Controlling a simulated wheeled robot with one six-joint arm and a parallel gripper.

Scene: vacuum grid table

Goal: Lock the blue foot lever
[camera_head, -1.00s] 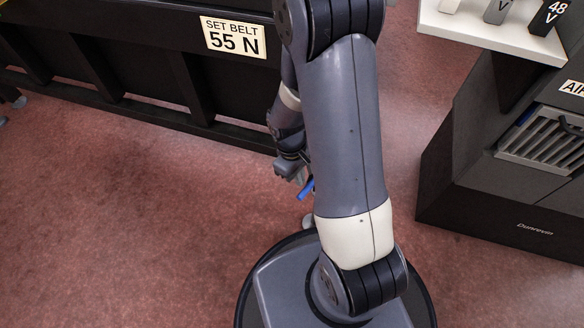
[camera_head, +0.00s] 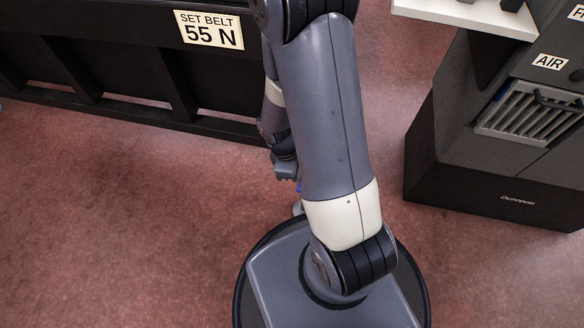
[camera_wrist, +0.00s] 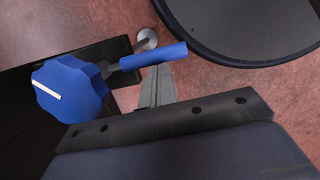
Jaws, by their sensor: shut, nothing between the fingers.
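The blue foot lever (camera_wrist: 150,57) shows in the wrist view as a blue handle on a grey arm. Its arm runs left toward a blue lobed knob (camera_wrist: 68,90) with a white mark. A round metal foot (camera_wrist: 147,40) is just behind the lever. My gripper (camera_wrist: 158,72) is shut and empty, its fingertips right at the lever's near side; I cannot tell whether they touch. In the head view my gripper (camera_head: 287,174) is low beside the dark frame, and only a sliver of the blue lever (camera_head: 299,186) shows past my arm.
A dark frame (camera_head: 120,105) with a "SET BELT 55 N" sign (camera_head: 209,30) stands at the upper left. A dark cabinet (camera_head: 480,185) with an "AIR" label stands at the right, below a white shelf (camera_head: 470,15). Open reddish floor (camera_head: 110,230) lies at the lower left.

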